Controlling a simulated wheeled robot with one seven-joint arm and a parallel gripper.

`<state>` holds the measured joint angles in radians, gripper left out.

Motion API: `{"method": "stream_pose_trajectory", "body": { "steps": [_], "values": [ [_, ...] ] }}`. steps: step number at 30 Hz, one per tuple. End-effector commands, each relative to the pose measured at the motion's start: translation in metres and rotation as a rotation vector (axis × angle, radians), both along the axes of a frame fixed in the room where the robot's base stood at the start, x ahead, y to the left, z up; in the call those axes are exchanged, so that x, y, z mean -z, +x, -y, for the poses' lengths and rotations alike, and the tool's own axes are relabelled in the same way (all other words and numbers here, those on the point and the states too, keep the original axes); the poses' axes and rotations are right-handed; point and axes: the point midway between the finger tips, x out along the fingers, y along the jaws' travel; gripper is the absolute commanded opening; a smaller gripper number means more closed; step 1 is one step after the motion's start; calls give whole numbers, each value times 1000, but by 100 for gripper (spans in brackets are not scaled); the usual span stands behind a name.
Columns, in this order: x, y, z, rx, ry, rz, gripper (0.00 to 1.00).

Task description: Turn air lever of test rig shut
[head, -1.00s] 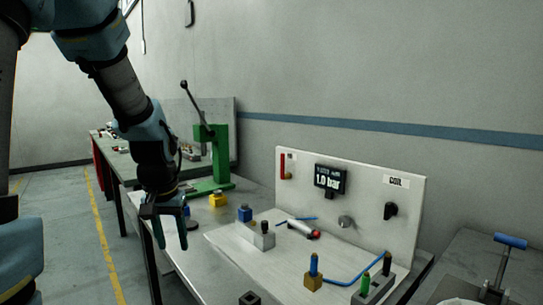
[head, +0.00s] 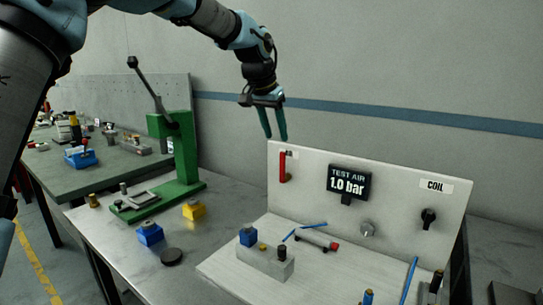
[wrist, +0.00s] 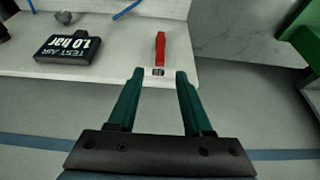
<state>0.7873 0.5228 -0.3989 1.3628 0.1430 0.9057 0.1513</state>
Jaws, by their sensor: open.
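The test rig is a pale upright panel (head: 395,190) on a pale base board. The red air lever (head: 283,166) is at the panel's upper left and stands upright, beside a small label. A dark display (head: 348,184) right of it reads TEST AIR 1.0 bar. My gripper (head: 276,138) is open and empty, fingers pointing down, just above the panel's top left edge. In the wrist view my gripper (wrist: 155,78) has its two green fingers spread. The red lever (wrist: 160,50) shows beyond the fingertips, roughly between them, apart from both.
A green press (head: 178,165) with a raised handle stands left of the rig. Blue (head: 150,234) and yellow (head: 194,210) blocks lie on the bench. A grey block (head: 265,262) with small parts sits on the base board. A black COIL knob (head: 428,217) is at the panel's right.

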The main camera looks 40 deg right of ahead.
Motion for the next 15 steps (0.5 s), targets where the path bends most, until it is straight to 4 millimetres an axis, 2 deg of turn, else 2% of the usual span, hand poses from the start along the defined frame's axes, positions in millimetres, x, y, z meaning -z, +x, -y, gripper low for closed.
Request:
{"method": "stream_pose_trajectory", "body": {
  "steps": [5, 15],
  "values": [
    [22, 2, 8, 0, 5, -5, 50],
    [77, 8, 30, -1, 5, -3, 50]
  ]
}}
